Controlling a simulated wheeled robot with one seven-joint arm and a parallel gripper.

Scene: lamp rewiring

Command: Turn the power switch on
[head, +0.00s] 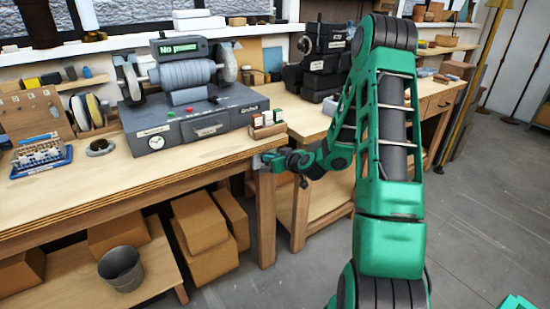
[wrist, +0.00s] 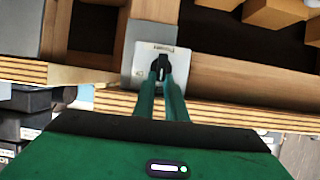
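The power switch (wrist: 140,62) is a pale plate with small lettering and a dark toggle (wrist: 160,63), mounted at the wooden bench edge in the wrist view. My gripper (wrist: 160,78) points at it, its two narrow green fingers close together right at the toggle. Whether they grip the toggle or are only in front of it is not clear. In the head view my gripper (head: 264,163) is at the bench's front right corner, where it hides the switch. The display (head: 180,47) on the grey machine reads "No power".
The grey machine (head: 195,125) with rollers and a dial stands on the workbench (head: 100,197). A blue tray (head: 40,160) lies at the left. Cardboard boxes (head: 200,220) and a metal bucket (head: 122,268) sit on the shelf below.

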